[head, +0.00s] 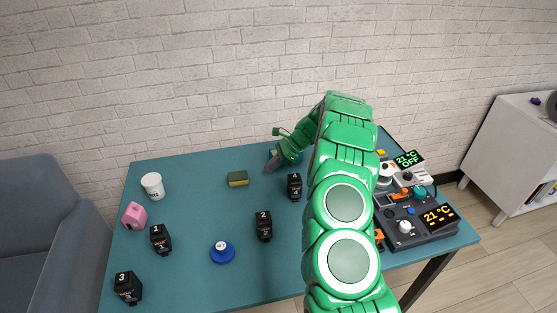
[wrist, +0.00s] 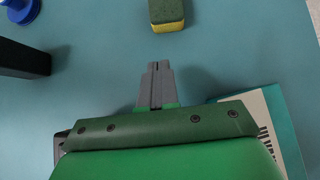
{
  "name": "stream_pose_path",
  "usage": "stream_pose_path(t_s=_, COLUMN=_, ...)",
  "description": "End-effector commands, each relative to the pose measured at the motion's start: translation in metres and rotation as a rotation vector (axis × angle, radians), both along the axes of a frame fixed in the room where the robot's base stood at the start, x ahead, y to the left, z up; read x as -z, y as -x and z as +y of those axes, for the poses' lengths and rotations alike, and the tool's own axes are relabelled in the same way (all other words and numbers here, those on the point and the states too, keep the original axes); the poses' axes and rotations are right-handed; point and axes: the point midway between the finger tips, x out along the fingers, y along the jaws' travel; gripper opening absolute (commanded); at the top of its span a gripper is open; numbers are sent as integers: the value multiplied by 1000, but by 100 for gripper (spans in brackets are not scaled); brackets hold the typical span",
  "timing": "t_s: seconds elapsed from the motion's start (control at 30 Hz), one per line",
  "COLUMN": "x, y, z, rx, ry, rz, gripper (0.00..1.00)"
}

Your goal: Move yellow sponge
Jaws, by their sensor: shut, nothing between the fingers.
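The yellow sponge (head: 238,179) has a dark green top side and lies on the teal table, left of my gripper. In the wrist view the sponge (wrist: 167,14) shows at the top edge, partly cut off, ahead of the fingertips and apart from them. My gripper (head: 268,168) is shut and empty, reaching over the back of the table to the right of the sponge. In the wrist view the grey fingers (wrist: 157,66) are together with nothing between them.
Black numbered blocks stand near: 4 (head: 294,186), 2 (head: 264,226), 1 (head: 160,239) and 3 (head: 128,288). A blue round object (head: 222,252), pink block (head: 134,215) and white cup (head: 152,185) are left. Electronic stations (head: 425,222) fill the right.

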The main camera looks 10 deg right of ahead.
Motion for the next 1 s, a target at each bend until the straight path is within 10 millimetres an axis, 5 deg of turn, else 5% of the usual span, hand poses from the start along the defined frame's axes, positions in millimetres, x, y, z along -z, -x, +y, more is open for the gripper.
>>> stream_pose_path(t_s=0.17, x=22, y=1, z=22, rx=-1, ry=1, rz=3, gripper=0)
stream_pose_path(t_s=0.4, x=23, y=1, z=51, rx=-2, ry=1, rz=1, gripper=0)
stream_pose_path(t_s=1.0, x=23, y=0, z=64, rx=-1, ry=1, rz=1, gripper=0)
